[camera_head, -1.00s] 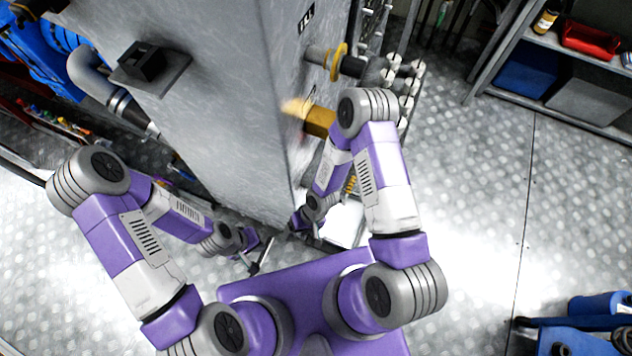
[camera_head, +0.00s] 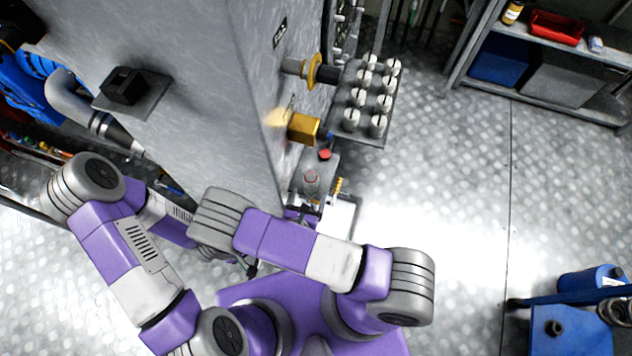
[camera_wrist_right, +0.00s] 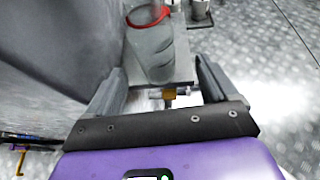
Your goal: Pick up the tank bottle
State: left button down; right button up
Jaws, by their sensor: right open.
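A grey, bottle-shaped thing with a red ring near its top, which I take to be the tank bottle (camera_wrist_right: 151,48), stands on a small grey shelf in the right wrist view. It also shows in the head view (camera_head: 311,180) beside the big grey tank. My right gripper (camera_wrist_right: 160,80) is open and empty. Its fingers point toward the bottle, one to each side, with a gap before it. In the head view the right gripper (camera_head: 303,207) shows just below the bottle, partly hidden by my arm. Only a dark bit of my left gripper (camera_head: 250,268) shows; its jaws are hidden.
The big grey tank (camera_head: 190,70) stands close on the left.

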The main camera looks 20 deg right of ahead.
jog(key=shift+w+d+t, duration=0.1)
jog(key=shift+w+t, duration=0.2)
jog(key=shift+w, duration=0.1)
jog(key=x, duration=0.2)
jog(key=b+x, duration=0.1)
jog(key=x, duration=0.1)
jog(key=r+b+x, duration=0.1)
jog(key=x, duration=0.2)
jog(key=shift+w, duration=0.25)
jog(key=c, duration=1.1)
jog(key=shift+r, duration=0.1)
